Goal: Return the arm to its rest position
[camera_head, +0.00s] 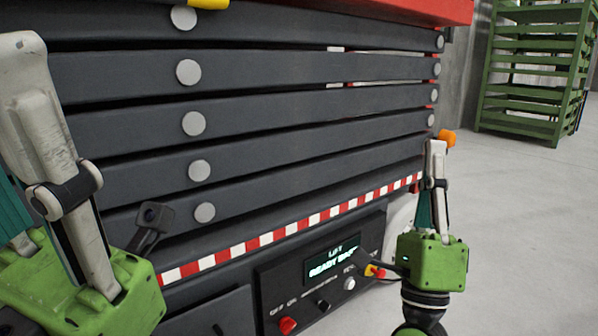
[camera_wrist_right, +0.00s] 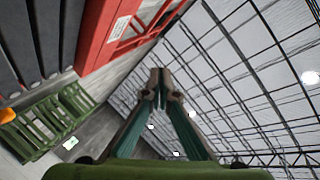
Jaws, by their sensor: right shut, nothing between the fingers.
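My right gripper (camera_head: 435,146) points upward in front of the right end of the dark lift (camera_head: 290,160). It is apart from the lift's control panel (camera_head: 318,268), with its green body at the panel's right edge. In the right wrist view its two fingertips (camera_wrist_right: 160,82) meet, with nothing between them. My left gripper (camera_head: 22,42) stands large at the left edge, also pointing upward. Its far finger is mostly hidden or cut off, so its opening does not show. The rest of both arms is mostly out of view.
The panel has a lit screen (camera_head: 332,262), a red knob (camera_head: 287,326) and a red-yellow button (camera_head: 375,271). A red-and-white stripe (camera_head: 290,230) runs above it. An orange knob (camera_head: 447,138) sits behind my right gripper. A green rack (camera_head: 530,70) stands far right; the floor before it is clear.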

